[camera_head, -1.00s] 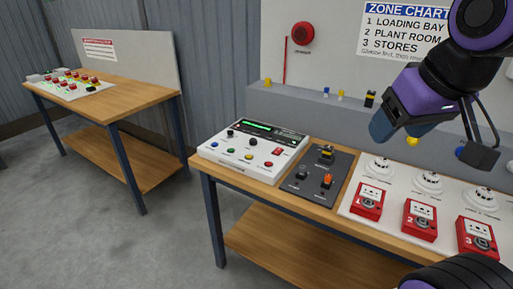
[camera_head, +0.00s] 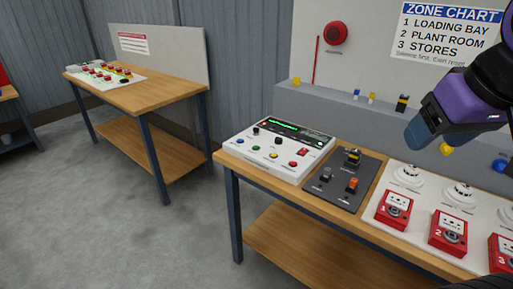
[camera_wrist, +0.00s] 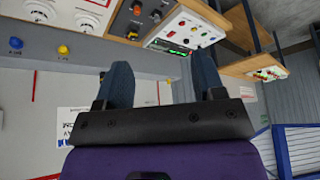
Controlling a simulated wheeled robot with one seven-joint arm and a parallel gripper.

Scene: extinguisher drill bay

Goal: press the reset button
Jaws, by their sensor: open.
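A white control panel (camera_head: 312,160) lies on the near wooden table, with a green-lit display (camera_head: 284,125). It carries several small coloured buttons and knobs, including a green button (camera_head: 256,148), a yellow button (camera_head: 273,155), a red button (camera_head: 292,164) and a red switch (camera_head: 303,152). Their labels are too small to read, so I cannot tell which is the reset button. The panel also shows in the wrist view (camera_wrist: 188,33). My gripper (camera_head: 415,138) is open and empty, raised to the panel's right and apart from it. Both fingers (camera_wrist: 164,75) show in the wrist view.
Right of the panel are a dark switch plate (camera_head: 335,192) and several red call points, including one marked 1 (camera_head: 393,209). A grey ledge (camera_head: 320,100) runs behind. Another table (camera_head: 150,97) with a button board stands at the left. The floor (camera_head: 120,230) between is clear.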

